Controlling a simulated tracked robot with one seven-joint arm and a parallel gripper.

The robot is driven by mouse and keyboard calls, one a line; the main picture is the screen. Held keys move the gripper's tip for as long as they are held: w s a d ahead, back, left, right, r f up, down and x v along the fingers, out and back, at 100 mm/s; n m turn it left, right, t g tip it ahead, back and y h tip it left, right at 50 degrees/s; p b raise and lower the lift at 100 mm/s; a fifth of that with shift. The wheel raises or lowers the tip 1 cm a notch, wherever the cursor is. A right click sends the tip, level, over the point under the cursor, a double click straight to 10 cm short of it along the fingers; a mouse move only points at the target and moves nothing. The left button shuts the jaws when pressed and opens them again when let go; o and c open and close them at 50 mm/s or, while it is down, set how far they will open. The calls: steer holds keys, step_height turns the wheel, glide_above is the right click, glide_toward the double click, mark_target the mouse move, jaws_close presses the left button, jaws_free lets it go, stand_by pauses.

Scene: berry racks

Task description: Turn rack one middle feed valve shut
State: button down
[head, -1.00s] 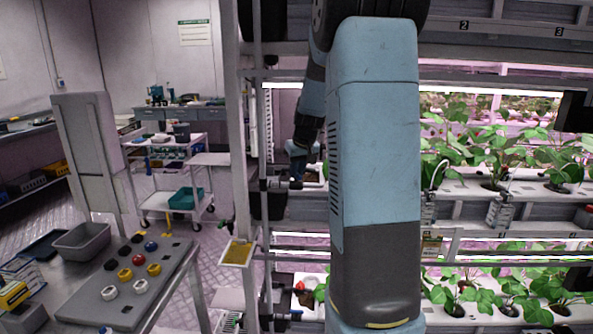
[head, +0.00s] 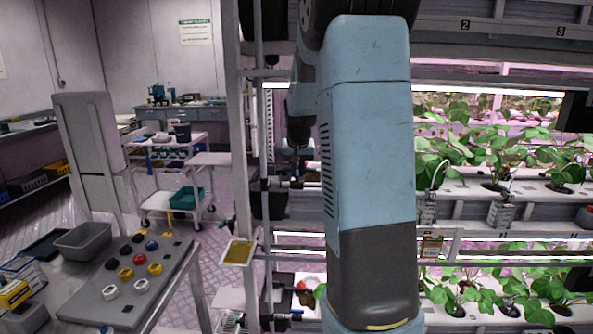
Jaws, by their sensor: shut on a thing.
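My gripper (head: 297,172) is small and dark in the head view, just left of my large blue arm link. It points down at the middle feed valve (head: 284,185), on the short branch off rack one's upright pipe, and is shut on its handle. The fingers cover most of the handle, so its angle cannot be made out.
Rack one's post (head: 240,130) and a yellow card (head: 238,252) stand close left of the valve. Planted trays (head: 470,185) fill the right. A grey bench (head: 120,312) with coloured knobs is at lower left. A white cart (head: 160,200) stands behind.

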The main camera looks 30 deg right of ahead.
steer(key=shift+a+m, duration=0.2)
steer(key=shift+m, duration=0.4)
steer(key=shift+m+g+h, duration=0.3)
steer(key=c, duration=1.1)
jaws_free()
steer(key=v, duration=1.3)
steer(key=shift+s+r, duration=0.1)
steer(key=shift+r, duration=0.2)
